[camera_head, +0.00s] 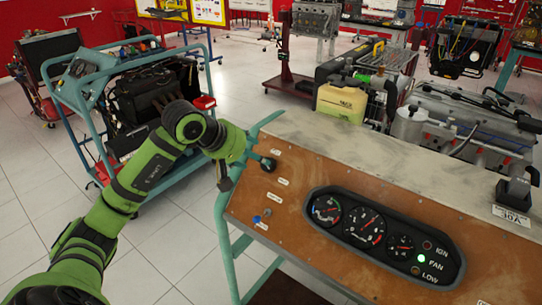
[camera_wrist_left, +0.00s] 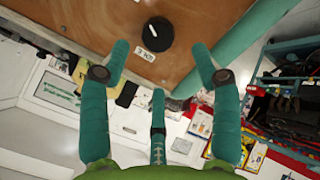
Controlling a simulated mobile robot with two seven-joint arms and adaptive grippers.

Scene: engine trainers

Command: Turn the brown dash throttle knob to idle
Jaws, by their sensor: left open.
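The throttle knob is black and round, with a white pointer line, on the brown dash panel (camera_head: 310,185). In the left wrist view the knob (camera_wrist_left: 159,33) sits just beyond and between my fingertips, above a small white label (camera_wrist_left: 146,56). Its pointer leans slightly up and left there. My left gripper (camera_wrist_left: 158,47) is open, with a teal finger on either side and a clear gap to the knob. In the head view my left gripper (camera_head: 249,155) is at the panel's upper left corner, and partly hides the knob area. My right gripper is not in view.
A gauge cluster (camera_head: 385,236) with a lit green lamp fills the panel's middle. A small blue switch (camera_head: 257,219) is at its lower left. A teal frame (camera_head: 222,235) edges the panel. A teal engine cart (camera_head: 92,137) stands left, with open floor between.

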